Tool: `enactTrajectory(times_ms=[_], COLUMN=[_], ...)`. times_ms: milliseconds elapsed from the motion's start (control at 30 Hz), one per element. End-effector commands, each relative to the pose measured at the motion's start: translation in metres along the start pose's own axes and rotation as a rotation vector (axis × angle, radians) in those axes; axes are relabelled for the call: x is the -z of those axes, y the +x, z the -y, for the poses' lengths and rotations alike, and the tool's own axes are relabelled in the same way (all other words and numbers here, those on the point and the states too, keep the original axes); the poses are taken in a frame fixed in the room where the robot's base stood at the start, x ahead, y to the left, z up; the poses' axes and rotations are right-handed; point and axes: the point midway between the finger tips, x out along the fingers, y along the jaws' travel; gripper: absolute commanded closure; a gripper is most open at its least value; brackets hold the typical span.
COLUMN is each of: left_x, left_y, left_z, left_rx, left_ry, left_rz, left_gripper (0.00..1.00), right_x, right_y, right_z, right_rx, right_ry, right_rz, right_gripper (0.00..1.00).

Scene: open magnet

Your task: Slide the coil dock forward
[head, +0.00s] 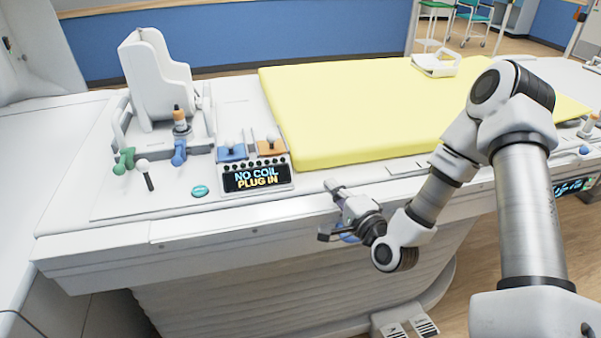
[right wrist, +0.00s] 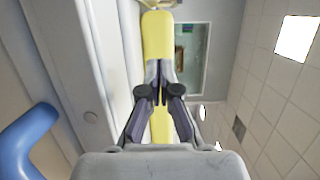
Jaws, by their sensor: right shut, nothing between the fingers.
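The white, chair-shaped coil unit (head: 155,80) stands upright at the left end of the table top. It sits in a light grey rail frame (head: 122,132), which looks like the dock; I cannot tell exactly where the dock's edges are. My right gripper (head: 334,188) is shut and empty at the table's front edge, right of the display and well apart from the coil unit. In the right wrist view the gripper's fingers (right wrist: 160,68) meet, with the yellow pad behind them. My left gripper is not in view.
A display (head: 256,178) reads "NO COIL PLUG IN". Green (head: 124,160), blue (head: 179,153) and white-knobbed (head: 144,168) levers stand near the coil unit. A yellow pad (head: 350,110) covers the table's middle. A blue handle (right wrist: 25,140) shows in the wrist view.

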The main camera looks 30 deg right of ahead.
Motion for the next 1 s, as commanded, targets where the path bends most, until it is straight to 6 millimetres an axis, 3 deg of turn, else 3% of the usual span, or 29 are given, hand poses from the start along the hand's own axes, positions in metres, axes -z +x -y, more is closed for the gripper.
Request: enactTrajectory(times_ms=[333,433,600,1000], left_x=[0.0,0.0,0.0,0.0], left_y=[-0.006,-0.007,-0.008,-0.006], left_z=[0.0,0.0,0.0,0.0], left_rx=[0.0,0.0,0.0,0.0], left_ry=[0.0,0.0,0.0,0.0], left_rz=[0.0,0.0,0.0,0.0], left_gripper=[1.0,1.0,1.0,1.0], right_x=[-0.001,-0.021,-0.037,-0.04], right_y=[0.077,0.08,0.084,0.084], right_z=[0.002,0.0,0.0,-0.001], right_rx=[0.003,-0.002,-0.001,0.0], right_ry=[-0.005,-0.004,-0.001,0.0], right_rz=[0.003,0.007,0.003,0.001], right_gripper=[1.0,1.0,1.0,1.0])
